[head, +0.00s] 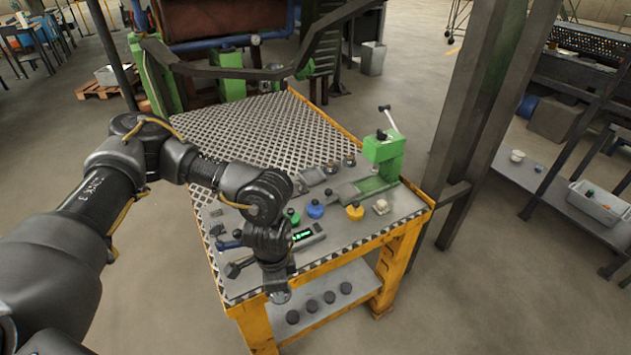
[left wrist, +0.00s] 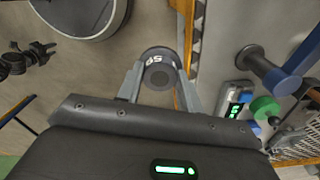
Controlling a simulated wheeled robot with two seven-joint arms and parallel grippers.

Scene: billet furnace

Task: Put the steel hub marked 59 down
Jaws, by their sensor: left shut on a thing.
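The steel hub marked 59 (left wrist: 158,75) is a grey round piece with a dark centre, and its number shows along its far rim. My left gripper (left wrist: 160,88) is shut on it, one finger on each side. In the head view my left gripper (head: 279,288) points down at the front edge of the workbench (head: 330,262). In the wrist view the hub appears just outside the bench edge, with floor showing beside it. I cannot make the hub out clearly in the head view. My right gripper is not in view.
On the bench stand green (head: 293,216), blue (head: 315,209) and yellow (head: 354,211) knobbed pieces, a display device (head: 308,235), a hammer (head: 238,266) and a green press (head: 384,155). Several dark discs (head: 311,306) lie on the lower shelf. A perforated area (head: 260,130) at the back is clear.

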